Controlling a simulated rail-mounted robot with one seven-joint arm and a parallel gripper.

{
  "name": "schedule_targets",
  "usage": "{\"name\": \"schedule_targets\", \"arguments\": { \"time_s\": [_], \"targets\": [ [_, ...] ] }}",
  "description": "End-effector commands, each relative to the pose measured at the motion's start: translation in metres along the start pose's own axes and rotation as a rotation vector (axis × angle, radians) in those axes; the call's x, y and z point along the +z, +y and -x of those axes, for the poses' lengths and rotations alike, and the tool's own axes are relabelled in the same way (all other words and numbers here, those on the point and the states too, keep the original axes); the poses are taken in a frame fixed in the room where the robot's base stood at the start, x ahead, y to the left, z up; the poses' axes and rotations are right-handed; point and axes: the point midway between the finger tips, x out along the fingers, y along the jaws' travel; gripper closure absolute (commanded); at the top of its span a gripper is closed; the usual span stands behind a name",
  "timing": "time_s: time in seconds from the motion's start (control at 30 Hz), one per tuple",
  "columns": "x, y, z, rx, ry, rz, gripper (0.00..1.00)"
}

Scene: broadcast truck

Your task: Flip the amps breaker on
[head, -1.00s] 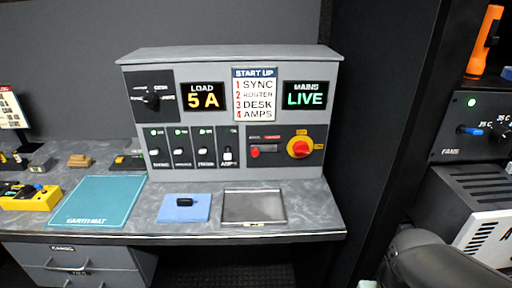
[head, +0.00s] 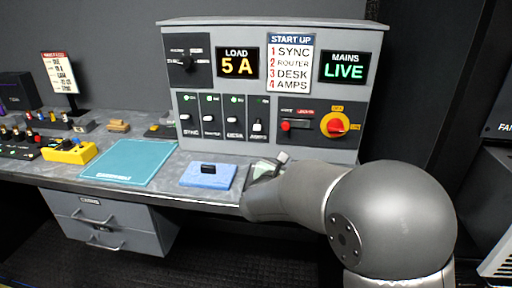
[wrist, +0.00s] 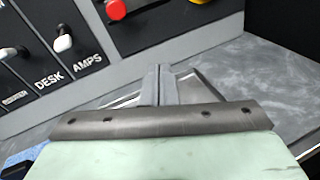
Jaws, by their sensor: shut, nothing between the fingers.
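The amps breaker (head: 258,126) is the rightmost of the row of breakers on the grey panel. Its pale lever sits lower than the other levers, and I see no green lamp lit above it. In the wrist view the amps lever (wrist: 62,43) is at the upper left, above its AMPS label. My gripper (wrist: 158,85) is shut and empty, its fingers together.
The sync (head: 185,118), router (head: 208,118) and desk (head: 233,120) breakers have green lamps. A red-and-yellow rotary switch (head: 335,124) is to the right. A blue pad (head: 194,180) with a black item lies on the bench.

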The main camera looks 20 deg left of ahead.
Motion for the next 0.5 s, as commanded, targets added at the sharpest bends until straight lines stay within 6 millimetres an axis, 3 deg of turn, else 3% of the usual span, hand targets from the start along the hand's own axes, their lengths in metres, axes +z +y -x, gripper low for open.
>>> {"name": "schedule_targets", "arguments": {
  "time_s": [0.03, 0.1, 0.2, 0.3, 0.5],
  "targets": [
    [-0.015, 0.026, 0.002, 0.073, -0.016, 0.059, 1.00],
    [-0.025, 0.054, 0.006, 0.155, -0.042, 0.127, 1.00],
    [-0.034, 0.079, 0.012, 0.229, -0.067, 0.187, 1.00],
    [-0.037, 0.091, 0.015, 0.263, -0.080, 0.214, 1.00],
    [-0.036, 0.093, 0.016, 0.269, -0.082, 0.219, 1.00]
  ]
}}
